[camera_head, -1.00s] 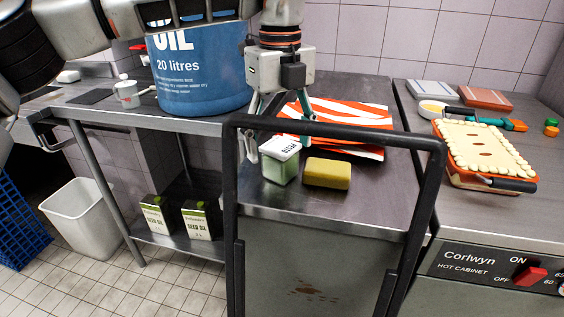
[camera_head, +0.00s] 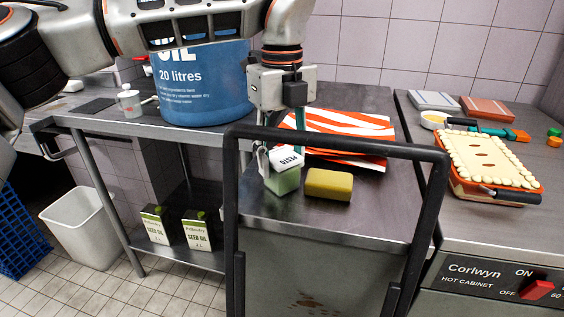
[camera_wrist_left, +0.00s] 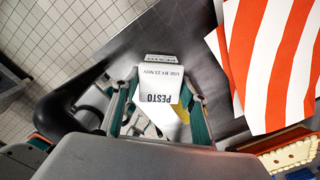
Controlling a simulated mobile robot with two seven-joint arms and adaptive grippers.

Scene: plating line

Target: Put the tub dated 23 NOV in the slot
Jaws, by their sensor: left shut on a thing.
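A small green tub (camera_head: 284,182) with a white lid reading PESTO stands low over the steel top of the trolley, beside the sponge. In the left wrist view the white label on the tub (camera_wrist_left: 163,84) reads PESTO and USE BY 23 NOV. My left gripper (camera_head: 281,158) is shut on the tub, with one finger on each side. The tub looks slightly tilted; I cannot tell whether its base touches the top. No slot can be made out in these views. My right gripper is not in view.
A yellow sponge (camera_head: 328,185) lies just right of the tub. An orange-striped cloth (camera_head: 345,140) lies behind. A black trolley handle (camera_head: 340,141) crosses in front. A large blue oil drum (camera_head: 203,88) stands behind left. A pie dish (camera_head: 490,165) sits on the hot cabinet at right.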

